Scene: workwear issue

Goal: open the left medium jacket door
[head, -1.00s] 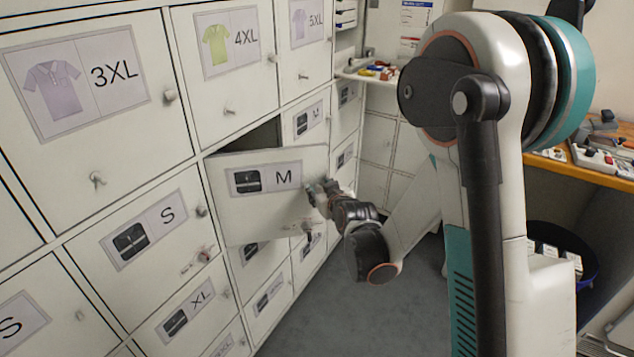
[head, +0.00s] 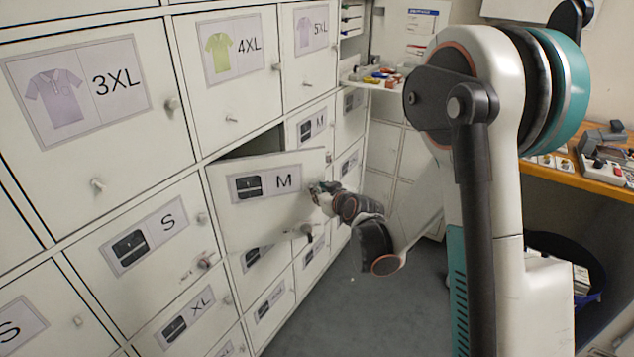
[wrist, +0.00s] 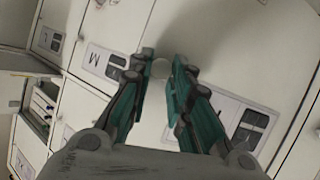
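The left medium jacket door (head: 265,215), white with a dark jacket picture and the letter M, stands partly open. It is hinged at its left and swung out from the locker front, with a dark gap above it. My gripper (head: 318,193) is at the door's free right edge. In the wrist view, my gripper's teal fingers (wrist: 163,62) stand on both sides of the door's pale round knob (wrist: 160,69) and appear closed on it. The door face fills much of that view, with its label (wrist: 240,122) partly behind a finger.
A second M door (head: 313,125) is shut to the right of the open one. Other shut doors with knobs surround it, including 4XL (head: 232,95) above and S (head: 145,235) to the left. Grey floor (head: 335,310) lies clear below. A workbench (head: 585,182) stands at right.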

